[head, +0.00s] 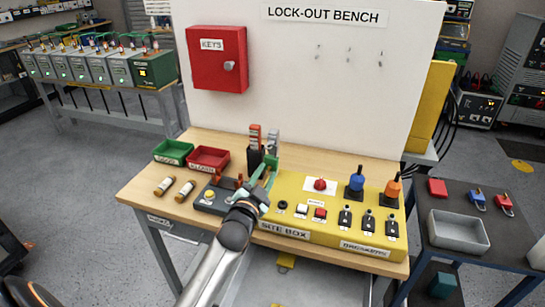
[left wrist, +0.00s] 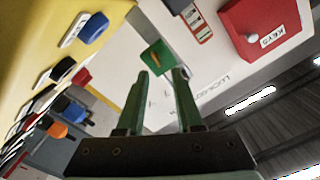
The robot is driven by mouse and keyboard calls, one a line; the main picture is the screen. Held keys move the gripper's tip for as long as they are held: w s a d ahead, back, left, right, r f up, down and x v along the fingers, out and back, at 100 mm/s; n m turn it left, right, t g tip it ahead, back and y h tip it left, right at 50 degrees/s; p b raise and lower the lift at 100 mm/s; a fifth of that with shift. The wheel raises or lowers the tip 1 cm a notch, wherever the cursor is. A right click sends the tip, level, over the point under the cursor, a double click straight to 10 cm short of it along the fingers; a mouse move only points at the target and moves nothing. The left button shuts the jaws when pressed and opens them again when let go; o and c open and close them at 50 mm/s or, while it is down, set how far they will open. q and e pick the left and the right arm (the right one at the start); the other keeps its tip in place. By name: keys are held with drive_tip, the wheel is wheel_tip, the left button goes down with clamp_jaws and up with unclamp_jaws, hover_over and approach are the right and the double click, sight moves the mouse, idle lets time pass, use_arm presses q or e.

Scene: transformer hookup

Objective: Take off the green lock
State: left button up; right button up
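The green lock (left wrist: 157,58) shows in the left wrist view as a green square block with a brass piece on its face. It sits just beyond and partly between the tips of my left gripper (left wrist: 162,73), whose two green fingers stand apart on either side. I cannot tell whether they touch it. In the head view my left gripper (head: 267,170) is over the site box (head: 284,232), by the upright switch handles with a red tag (head: 255,136) and a grey tag (head: 273,140). There the lock is hard to tell from the green fingers. My right gripper is not in view.
A green tray (head: 172,152) and a red tray (head: 208,158) stand at the bench's back left, with two brass cylinders (head: 165,186) in front. Blue (head: 357,181) and orange (head: 393,188) plugs stand on the right. A red key cabinet (head: 217,59) hangs on the back panel.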

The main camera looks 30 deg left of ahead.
use_arm(q)
drive_tip(key=shift+p+v, duration=0.75)
drive_tip(key=shift+v, duration=1.5)
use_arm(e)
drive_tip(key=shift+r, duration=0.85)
